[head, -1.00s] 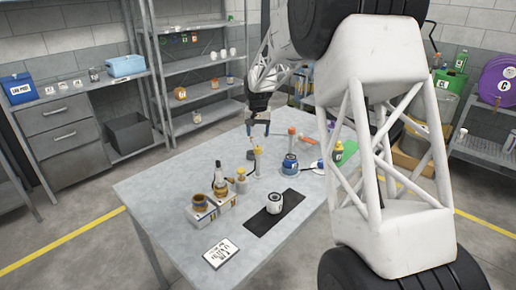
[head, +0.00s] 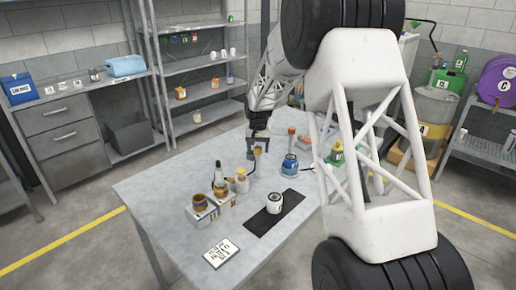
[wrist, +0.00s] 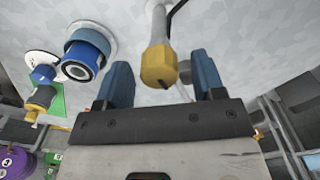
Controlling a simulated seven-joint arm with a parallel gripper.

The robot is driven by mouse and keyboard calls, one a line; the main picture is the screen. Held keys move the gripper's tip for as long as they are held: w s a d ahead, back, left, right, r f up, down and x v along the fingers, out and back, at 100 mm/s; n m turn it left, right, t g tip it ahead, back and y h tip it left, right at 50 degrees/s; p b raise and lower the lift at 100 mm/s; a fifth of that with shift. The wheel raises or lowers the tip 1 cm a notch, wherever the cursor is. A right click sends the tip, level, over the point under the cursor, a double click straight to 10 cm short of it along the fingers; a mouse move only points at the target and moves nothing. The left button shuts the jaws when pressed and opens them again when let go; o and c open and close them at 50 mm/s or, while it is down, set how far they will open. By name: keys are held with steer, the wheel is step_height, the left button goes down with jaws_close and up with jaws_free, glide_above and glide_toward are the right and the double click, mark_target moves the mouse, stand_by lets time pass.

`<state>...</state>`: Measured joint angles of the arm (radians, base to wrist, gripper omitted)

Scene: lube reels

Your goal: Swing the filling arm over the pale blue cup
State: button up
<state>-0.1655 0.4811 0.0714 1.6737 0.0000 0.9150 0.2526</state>
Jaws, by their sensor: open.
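My gripper (wrist: 162,78) is open, its two blue fingers on either side of a yellow-capped pale post (wrist: 158,66). I see no clear contact with the cap. In the head view my gripper (head: 262,153) is low over the table, at the same post (head: 257,162). Which part is the filling arm is not clear. A blue cup-like container (head: 290,165) stands to the right of the post; in the wrist view it (wrist: 88,54) is at upper left on a white disc. I cannot tell whether it is the pale blue cup.
A white container (head: 274,204) stands on a black mat (head: 258,226) near the front. A yellow-green bottle (head: 337,153) is at right. A printed card (head: 221,252) lies at front; the table's left part is bare.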

steer(key=shift+c, duration=0.2)
jaws_close()
